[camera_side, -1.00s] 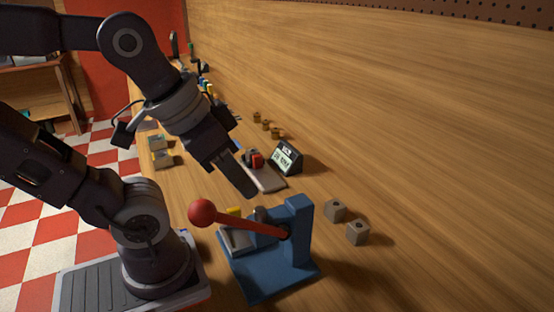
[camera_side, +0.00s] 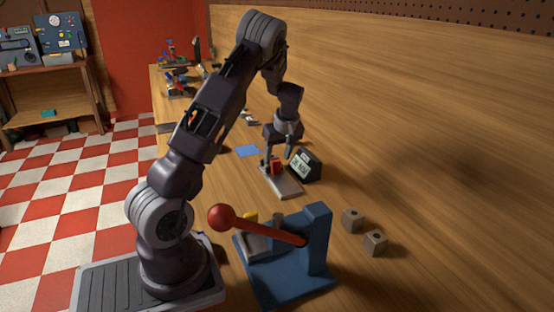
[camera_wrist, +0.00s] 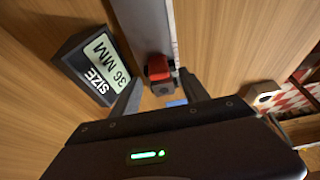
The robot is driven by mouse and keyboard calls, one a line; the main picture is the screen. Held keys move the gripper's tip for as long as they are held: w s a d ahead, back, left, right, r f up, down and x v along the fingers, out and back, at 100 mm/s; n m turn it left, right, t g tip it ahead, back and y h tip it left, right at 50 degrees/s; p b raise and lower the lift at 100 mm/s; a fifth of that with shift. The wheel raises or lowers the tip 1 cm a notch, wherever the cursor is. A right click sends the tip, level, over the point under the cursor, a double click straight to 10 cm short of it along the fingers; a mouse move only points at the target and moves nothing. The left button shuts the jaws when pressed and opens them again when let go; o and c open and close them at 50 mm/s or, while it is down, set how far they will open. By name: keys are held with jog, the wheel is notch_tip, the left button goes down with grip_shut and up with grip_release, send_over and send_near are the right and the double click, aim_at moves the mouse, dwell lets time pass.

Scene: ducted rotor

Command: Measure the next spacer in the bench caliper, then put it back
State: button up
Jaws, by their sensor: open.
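The bench caliper shows as a grey bar (camera_side: 285,184) with a red jaw (camera_side: 276,167) in the side view; the bar (camera_wrist: 146,25) and red jaw (camera_wrist: 158,68) also show in the wrist view. Its dark display (camera_wrist: 90,66) reads "SIZE 36 MM". My gripper (camera_side: 276,158) is low at the caliper's far end, pointing down. In the wrist view my gripper (camera_wrist: 160,92) is open, its fingers on either side of a small grey piece (camera_wrist: 164,89) beside the red jaw. I cannot tell whether that piece is a spacer or part of the caliper.
A blue press (camera_side: 318,240) with a red-knobbed lever (camera_side: 221,217) stands in front. Two grey blocks (camera_side: 352,219) (camera_side: 375,242) with holes sit to its right. A blue mat (camera_side: 247,151) lies left of my gripper.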

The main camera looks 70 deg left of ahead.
jog(key=shift+x, duration=1)
jog(key=shift+d, duration=0.1)
jog(key=shift+c, duration=0.2)
grip_shut()
